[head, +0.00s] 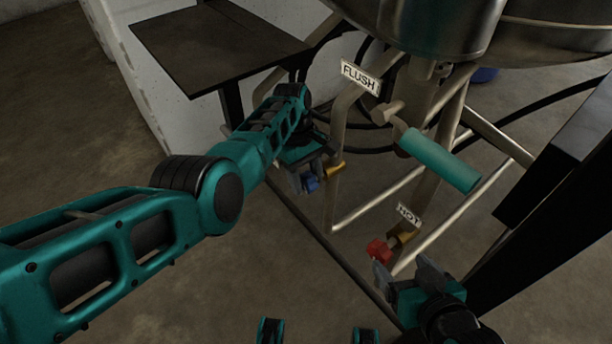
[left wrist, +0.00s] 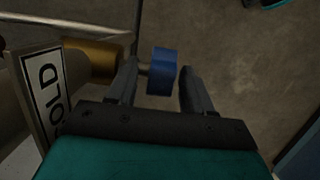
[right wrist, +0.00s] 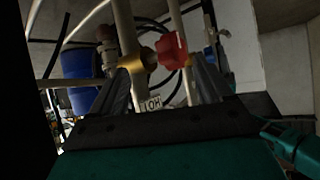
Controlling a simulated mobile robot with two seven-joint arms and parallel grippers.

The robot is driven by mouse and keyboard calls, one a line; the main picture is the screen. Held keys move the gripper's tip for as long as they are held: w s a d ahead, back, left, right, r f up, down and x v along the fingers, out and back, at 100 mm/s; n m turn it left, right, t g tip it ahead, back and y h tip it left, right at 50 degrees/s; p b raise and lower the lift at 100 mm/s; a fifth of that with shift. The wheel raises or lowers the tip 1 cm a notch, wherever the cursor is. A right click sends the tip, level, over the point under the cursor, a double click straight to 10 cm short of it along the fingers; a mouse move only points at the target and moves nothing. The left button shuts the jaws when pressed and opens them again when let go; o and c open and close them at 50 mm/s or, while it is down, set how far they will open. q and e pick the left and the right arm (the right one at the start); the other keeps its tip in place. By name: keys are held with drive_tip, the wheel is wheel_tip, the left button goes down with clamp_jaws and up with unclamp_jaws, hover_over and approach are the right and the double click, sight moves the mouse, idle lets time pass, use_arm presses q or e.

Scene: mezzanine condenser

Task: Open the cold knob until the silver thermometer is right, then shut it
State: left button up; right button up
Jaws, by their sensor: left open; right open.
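The blue cold knob (left wrist: 162,72) sits on a brass valve (left wrist: 92,60) beside a plate reading "OLD", its first letter cut off (left wrist: 45,90). In the left wrist view my left gripper (left wrist: 158,88) is open, with one finger on each side of the knob; contact cannot be told. In the head view the knob (head: 312,184) shows just below my left gripper (head: 306,174). My right gripper (head: 402,268) is open near the red knob (head: 379,250) by the HOT plate (head: 408,215). In the right wrist view the red knob (right wrist: 171,50) is ahead, between the fingers. I see no silver thermometer.
A FLUSH plate (head: 360,77) and a teal-handled lever (head: 440,160) are on the metal frame below a large steel vessel (head: 440,25). A dark table (head: 215,45) stands at the back left. A black post (head: 545,215) is at right. Bare floor lies around.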

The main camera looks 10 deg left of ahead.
sight(305, 173)
use_arm(q)
drive_tip(key=p+v, duration=0.3)
drive_tip(key=v, duration=0.2)
drive_tip(key=p+v, duration=0.3)
drive_tip(key=v, duration=0.5)
use_arm(e)
drive_tip(key=r, duration=0.1)
drive_tip(key=d+r, duration=0.1)
drive_tip(key=r, duration=0.1)
drive_tip(key=shift+s+d+r+h, duration=0.15)
drive_tip(key=shift+s+d+h, duration=0.15)
drive_tip(key=shift+s, duration=0.1)
use_arm(q)
drive_tip(key=shift+a, duration=0.1)
use_arm(e)
drive_tip(key=shift+a, duration=0.1)
